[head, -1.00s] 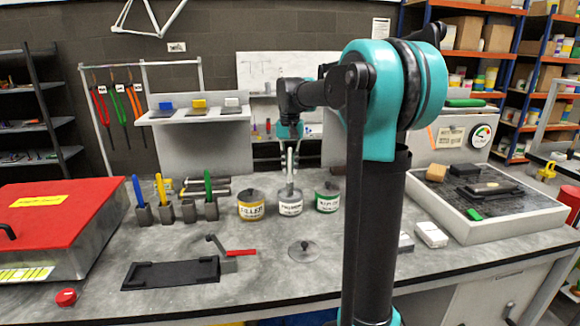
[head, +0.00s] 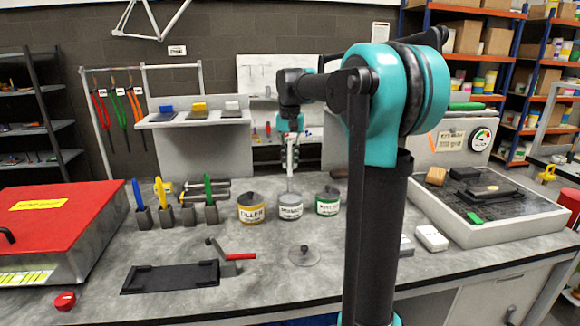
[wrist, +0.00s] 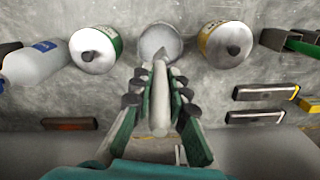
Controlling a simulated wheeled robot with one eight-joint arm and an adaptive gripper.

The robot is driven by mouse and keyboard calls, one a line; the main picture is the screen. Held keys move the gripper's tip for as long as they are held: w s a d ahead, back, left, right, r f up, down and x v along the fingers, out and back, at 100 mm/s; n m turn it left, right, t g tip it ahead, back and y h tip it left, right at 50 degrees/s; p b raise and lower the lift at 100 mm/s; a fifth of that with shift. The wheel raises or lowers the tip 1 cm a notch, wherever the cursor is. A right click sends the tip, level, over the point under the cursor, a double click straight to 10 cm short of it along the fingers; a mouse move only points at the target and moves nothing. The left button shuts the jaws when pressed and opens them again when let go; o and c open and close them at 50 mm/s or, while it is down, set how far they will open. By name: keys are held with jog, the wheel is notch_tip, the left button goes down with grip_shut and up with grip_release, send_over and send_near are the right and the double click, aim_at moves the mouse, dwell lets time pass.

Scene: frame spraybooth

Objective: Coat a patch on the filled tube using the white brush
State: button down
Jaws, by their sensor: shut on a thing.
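My gripper (head: 290,145) points down over the middle tin (head: 290,209), between the yellow-labelled and green-labelled tins. It is shut on the white brush (head: 290,170), which hangs upright with its lower end at the tin's mouth. I cannot tell whether the tip is inside or just above it. In the wrist view the brush (wrist: 160,100) lies between the fingers of my gripper (wrist: 160,75), with the middle tin (wrist: 160,40) beyond. I cannot tell which is filled.
The filler tin (head: 251,210) and green-labelled tin (head: 328,203) flank the middle tin closely. Blue, yellow and green-handled tools stand in holders (head: 188,213) at left. A round lid (head: 304,255), red-handled tool (head: 240,257) and black tray (head: 170,276) lie in front.

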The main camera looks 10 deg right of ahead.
aim_at(290, 142)
jog(key=shift+r, duration=1.8)
jog(key=shift+s, duration=0.1)
